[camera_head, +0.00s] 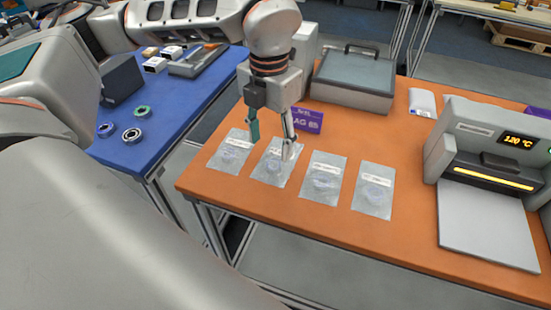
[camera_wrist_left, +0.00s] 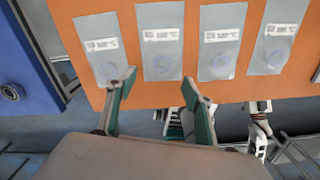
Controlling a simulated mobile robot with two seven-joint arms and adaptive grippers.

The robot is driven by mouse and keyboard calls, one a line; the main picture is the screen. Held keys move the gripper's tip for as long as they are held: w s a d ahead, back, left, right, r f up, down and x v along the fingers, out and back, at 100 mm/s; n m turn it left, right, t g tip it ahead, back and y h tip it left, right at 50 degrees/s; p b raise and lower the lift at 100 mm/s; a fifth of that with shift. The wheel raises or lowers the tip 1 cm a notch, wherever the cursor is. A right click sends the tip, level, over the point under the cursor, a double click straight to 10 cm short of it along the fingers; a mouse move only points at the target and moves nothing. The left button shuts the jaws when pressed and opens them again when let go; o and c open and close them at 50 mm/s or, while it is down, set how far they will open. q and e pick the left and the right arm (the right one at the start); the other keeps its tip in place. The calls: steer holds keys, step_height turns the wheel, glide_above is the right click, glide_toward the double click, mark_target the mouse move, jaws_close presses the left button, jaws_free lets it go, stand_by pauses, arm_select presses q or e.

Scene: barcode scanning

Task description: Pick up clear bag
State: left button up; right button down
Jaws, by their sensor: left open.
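Several clear bags lie flat in a row on the orange table (camera_head: 300,224), each with a white label and a round content. In the head view they are the leftmost bag (camera_head: 230,151), the second bag (camera_head: 271,174), the third bag (camera_head: 324,178) and the rightmost bag (camera_head: 374,190). My left gripper (camera_head: 271,146) is open and points down over the second bag, its fingers partly covering it. In the left wrist view the open fingers (camera_wrist_left: 159,77) straddle the lower end of the second bag (camera_wrist_left: 160,41), with nothing between them. Contact with the table is unclear.
A purple sign (camera_head: 308,121) and a grey lidded box (camera_head: 352,80) stand behind the bags. A heat sealer (camera_head: 490,150) reading 120 °C is at the right, near a white packet (camera_head: 422,102). The blue table (camera_head: 170,133) at left holds rings and small boxes.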

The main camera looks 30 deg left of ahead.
mark_target(272, 164)
arm_select(q)
step_height(272, 164, down, 7)
steer(key=shift+w+d+r, duration=0.1)
steer(key=shift+d+r, duration=0.05)
steer(key=c, duration=1.2)
